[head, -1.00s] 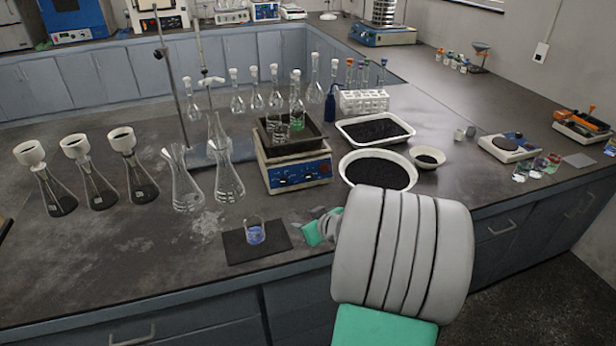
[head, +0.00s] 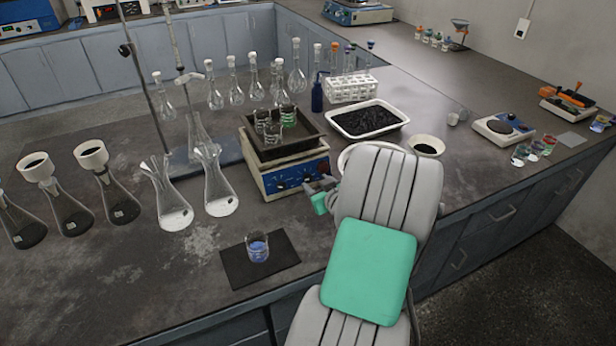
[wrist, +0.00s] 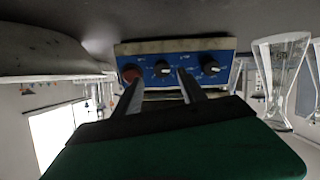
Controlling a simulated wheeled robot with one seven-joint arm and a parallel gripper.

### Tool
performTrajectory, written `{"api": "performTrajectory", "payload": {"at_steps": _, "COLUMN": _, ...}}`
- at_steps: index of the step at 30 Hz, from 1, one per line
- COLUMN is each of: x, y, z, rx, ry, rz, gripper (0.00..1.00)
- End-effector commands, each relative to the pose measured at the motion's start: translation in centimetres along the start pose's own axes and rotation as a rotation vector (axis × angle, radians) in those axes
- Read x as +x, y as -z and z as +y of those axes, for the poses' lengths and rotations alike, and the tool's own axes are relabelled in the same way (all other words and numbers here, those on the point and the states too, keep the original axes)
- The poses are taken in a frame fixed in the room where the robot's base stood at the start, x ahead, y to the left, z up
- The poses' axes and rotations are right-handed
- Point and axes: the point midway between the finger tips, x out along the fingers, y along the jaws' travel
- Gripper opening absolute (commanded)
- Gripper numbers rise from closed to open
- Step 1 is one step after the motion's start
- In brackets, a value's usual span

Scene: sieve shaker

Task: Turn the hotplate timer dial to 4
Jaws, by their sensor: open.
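The hotplate (head: 262,178) stands on the bench with a dark tray of beakers on top. Its blue front panel (head: 290,178) faces me and carries dark dials. In the wrist view, upside down, the panel (wrist: 185,62) shows a red round part (wrist: 132,73) at left, a middle dial (wrist: 162,68) and a right dial (wrist: 210,66). Which is the timer, and any numbers, are too small to tell. My gripper (wrist: 160,78) is open; its fingers reach toward the panel on either side of the middle dial, and contact is unclear. In the head view my gripper (head: 328,186) is at the panel's right end.
Glass flasks (head: 216,186) stand left of the hotplate. A beaker of blue liquid (head: 257,246) sits on a dark mat (head: 230,266) in front. A white tray of black material (head: 367,119) lies behind right; a round dish beside it is partly hidden by my arm.

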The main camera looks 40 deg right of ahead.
Motion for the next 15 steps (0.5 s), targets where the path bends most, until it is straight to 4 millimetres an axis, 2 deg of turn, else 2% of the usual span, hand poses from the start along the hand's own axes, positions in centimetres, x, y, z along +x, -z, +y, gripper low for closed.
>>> {"api": "performTrajectory", "payload": {"at_steps": 3, "x": 2.5, "y": 0.1, "z": -0.4, "rx": -0.002, "ry": 0.008, "rz": 0.000, "gripper": 0.49}}
{"api": "performTrajectory", "payload": {"at_steps": 6, "x": 4.0, "y": 0.2, "z": -0.2, "rx": -0.002, "ry": 0.005, "rz": 0.000, "gripper": 0.49}}
{"api": "performTrajectory", "payload": {"at_steps": 9, "x": 4.7, "y": 0.1, "z": -0.2, "rx": -0.001, "ry": 0.004, "rz": 0.001, "gripper": 0.49}}
{"api": "performTrajectory", "payload": {"at_steps": 15, "x": 4.8, "y": 0.1, "z": -0.1, "rx": 0.000, "ry": 0.001, "rz": 0.000, "gripper": 0.49}}
